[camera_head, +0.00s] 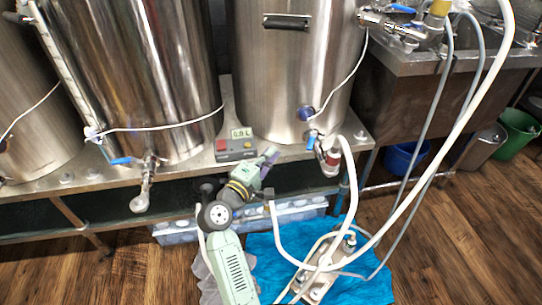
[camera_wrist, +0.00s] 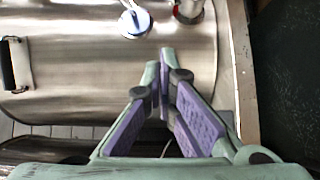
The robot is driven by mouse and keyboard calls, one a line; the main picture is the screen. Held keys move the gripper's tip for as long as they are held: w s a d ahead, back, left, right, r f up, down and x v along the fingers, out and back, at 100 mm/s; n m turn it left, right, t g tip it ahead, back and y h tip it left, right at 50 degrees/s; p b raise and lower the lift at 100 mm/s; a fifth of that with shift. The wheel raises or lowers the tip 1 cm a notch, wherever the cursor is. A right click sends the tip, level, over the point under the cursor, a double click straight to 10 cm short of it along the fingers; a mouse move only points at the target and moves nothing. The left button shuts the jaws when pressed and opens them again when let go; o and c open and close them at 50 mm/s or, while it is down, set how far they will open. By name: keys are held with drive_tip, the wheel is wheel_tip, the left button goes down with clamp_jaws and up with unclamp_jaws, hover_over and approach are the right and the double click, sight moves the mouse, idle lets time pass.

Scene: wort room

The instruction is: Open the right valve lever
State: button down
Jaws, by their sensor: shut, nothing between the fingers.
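The right valve lever (camera_head: 312,137) is a small blue handle on the valve low on the right steel kettle (camera_head: 285,70). A red-banded hose fitting (camera_head: 330,160) sits just below it. My gripper (camera_head: 271,154) is left of and slightly below the lever, apart from it, in front of the counter edge. In the wrist view my gripper (camera_wrist: 160,62) has its purple-padded fingers together at the tips, with nothing between them. A round blue-rimmed fitting (camera_wrist: 135,22) and a red-ringed fitting (camera_wrist: 188,10) lie beyond the fingertips there. I cannot make out the lever clearly in that view.
A grey controller box (camera_head: 235,147) with a display stands on the counter left of my gripper. A white hose (camera_head: 351,190) hangs from the right valve. A pump (camera_head: 330,265) rests on a blue cloth (camera_head: 265,265). Another blue lever (camera_head: 122,161) is on the left kettle (camera_head: 150,70).

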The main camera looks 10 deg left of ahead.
sight(312, 139)
drive_tip(key=w+d+p, duration=0.2)
drive_tip(key=w+d, duration=0.3)
drive_tip(key=d, duration=0.1)
drive_tip(key=shift+w+d+p, duration=0.15)
drive_tip(key=shift+d+p, duration=0.2)
drive_tip(key=shift+d, duration=0.05)
drive_tip(key=shift+d, duration=0.1)
drive_tip(key=shift+s+d+n+y+p, duration=0.2)
drive_tip(key=shift+n+y+p, duration=0.2)
drive_tip(key=shift+p, duration=0.1)
